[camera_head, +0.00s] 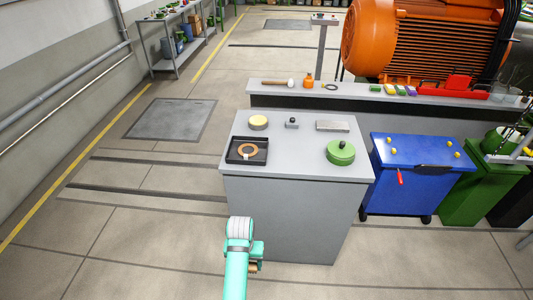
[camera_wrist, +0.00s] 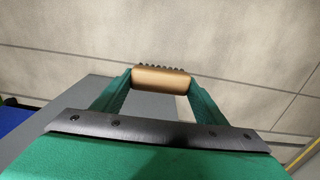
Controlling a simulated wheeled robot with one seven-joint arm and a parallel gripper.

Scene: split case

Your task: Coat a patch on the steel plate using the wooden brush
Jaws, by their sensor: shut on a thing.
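The wooden brush (camera_wrist: 160,79) is clamped between the two green fingers of my gripper (camera_wrist: 160,84) in the wrist view. Its tan wooden body lies across between the fingers, with dark bristles along its far edge. In the head view my gripper (camera_head: 256,256) is low in front of the grey cabinet, and a bit of the brush (camera_head: 253,267) shows at its underside. A flat grey plate (camera_head: 333,125), which looks like the steel plate, lies at the back right of the cabinet top. My gripper is well apart from it.
The grey cabinet (camera_head: 296,173) also carries a black tray (camera_head: 232,159) with an orange ring, a yellow-topped disc (camera_head: 258,122), a small grey object (camera_head: 291,122) and a green round container (camera_head: 340,153). A blue bin (camera_head: 420,185) stands right. Floor at left is clear.

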